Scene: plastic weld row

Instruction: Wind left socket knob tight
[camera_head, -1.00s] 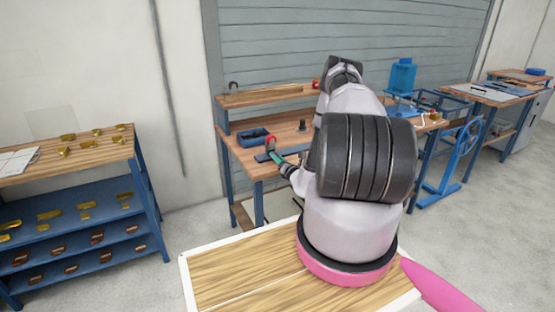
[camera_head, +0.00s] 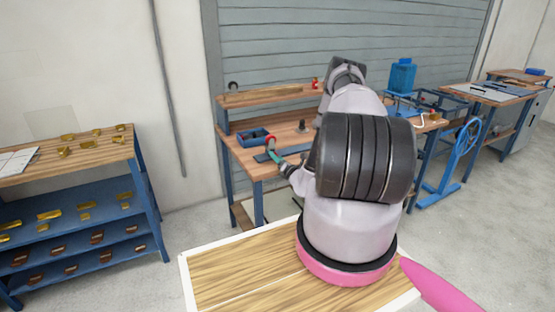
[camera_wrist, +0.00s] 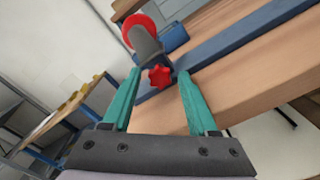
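A red star-shaped knob (camera_wrist: 160,77) sits on the side of a grey socket (camera_wrist: 147,45) with a red ring (camera_wrist: 138,22) at its end, at the edge of the bench. In the head view the red of the socket (camera_head: 269,140) shows just beyond my fingers. My gripper (camera_wrist: 161,72) has two green fingers, spread open, one on each side of the knob in the wrist view, with a gap on both sides. Whether the tips reach the knob's depth I cannot tell. In the head view my gripper (camera_head: 276,153) is small and partly edge-on.
A blue-grey bar (camera_wrist: 240,40) runs along the wooden bench top (camera_wrist: 245,75) by the socket. A blue bin (camera_head: 254,137) stands behind it. A blue shelf unit (camera_head: 75,215) with brass-coloured parts stands left. My arm hides much of the bench's middle.

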